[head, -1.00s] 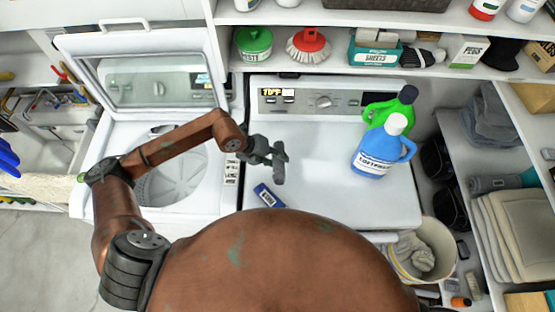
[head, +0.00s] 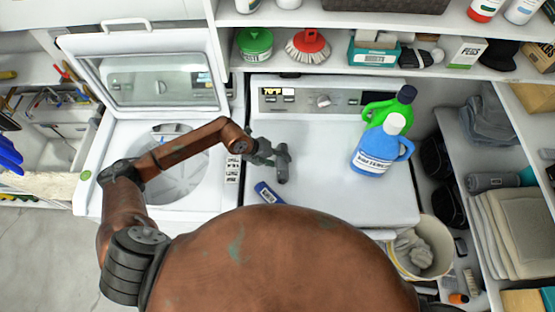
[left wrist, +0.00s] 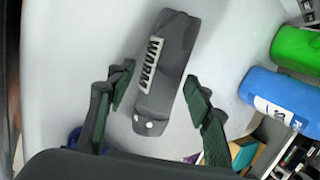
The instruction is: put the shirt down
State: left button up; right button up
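No shirt that I can make out shows in either view. My left gripper (head: 277,160) is over the white top of the dryer (head: 335,185). In the left wrist view its two green-padded fingers stand apart, with a dark grey block (left wrist: 172,62) labelled WARM between and beyond them. A gap shows beside the left finger, and the right finger is close to the block; I cannot tell whether they touch. In the head view the block is hard to separate from the gripper. A small blue labelled item (head: 269,193) lies nearer me. My right gripper is not in view.
Blue (head: 378,152) and green (head: 401,104) bottles stand at the dryer's right. The open washer (head: 100,195) is on the left. A bucket (head: 441,240) holding grey cloth stands lower right. Folded cloths (head: 517,225) lie on the right shelf. The dryer's middle is clear.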

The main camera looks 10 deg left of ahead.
pick_arm(q)
jog(key=shift+o, duration=0.7)
jog(key=b+v, duration=0.1)
jog(key=v, duration=1.1)
jog(key=shift+b, duration=0.4)
